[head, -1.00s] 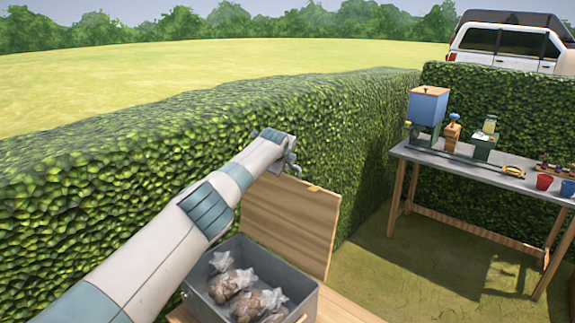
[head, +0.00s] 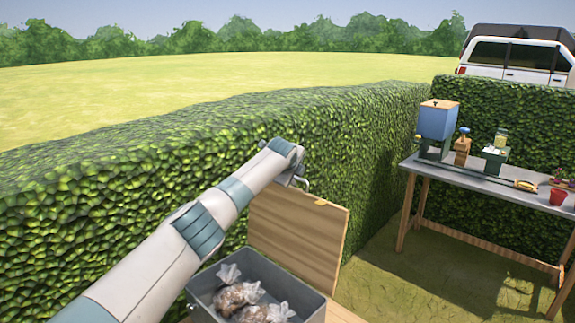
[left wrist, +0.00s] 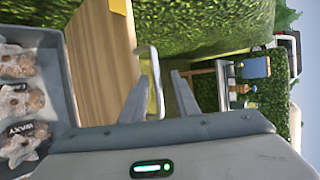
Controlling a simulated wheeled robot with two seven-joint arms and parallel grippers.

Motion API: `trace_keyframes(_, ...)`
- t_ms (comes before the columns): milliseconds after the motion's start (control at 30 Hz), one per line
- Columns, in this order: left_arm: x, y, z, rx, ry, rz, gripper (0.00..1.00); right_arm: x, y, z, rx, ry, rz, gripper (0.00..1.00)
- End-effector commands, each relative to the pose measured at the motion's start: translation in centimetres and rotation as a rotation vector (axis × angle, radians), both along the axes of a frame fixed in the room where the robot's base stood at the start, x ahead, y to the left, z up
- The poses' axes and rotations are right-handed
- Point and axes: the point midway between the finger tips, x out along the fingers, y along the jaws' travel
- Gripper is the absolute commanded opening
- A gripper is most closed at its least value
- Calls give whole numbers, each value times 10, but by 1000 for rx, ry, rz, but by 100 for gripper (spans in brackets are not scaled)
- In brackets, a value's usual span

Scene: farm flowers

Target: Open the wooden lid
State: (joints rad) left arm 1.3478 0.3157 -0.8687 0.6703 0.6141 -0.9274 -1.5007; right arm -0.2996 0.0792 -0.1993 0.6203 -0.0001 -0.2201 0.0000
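The wooden lid (head: 298,240) stands upright, open, at the back of a grey box (head: 262,268). A small yellow-orange tab (head: 321,202) is on its top edge. In the left wrist view the lid (left wrist: 105,65) stands left of the fingers, its tab (left wrist: 120,6) at the top. My left gripper (head: 303,182) is by the lid's upper left edge, on the hedge side. My right gripper is out of view.
Clear bags of brown bulbs (head: 243,295) lie in the box. A tall hedge (head: 120,190) runs close behind the lid. A workbench (head: 480,180) with a blue hopper (head: 437,122) and a red pot (head: 558,197) stands right. Grass between is free.

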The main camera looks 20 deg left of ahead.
Motion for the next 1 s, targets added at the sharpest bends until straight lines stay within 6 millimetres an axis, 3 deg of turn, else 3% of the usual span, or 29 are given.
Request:
trace_keyframes(467,-36,-4,28,2,-5,0,28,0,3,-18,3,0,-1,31)
trace_keyframes(1000,-100,-12,80,2,-5,0,28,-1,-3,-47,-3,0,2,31)
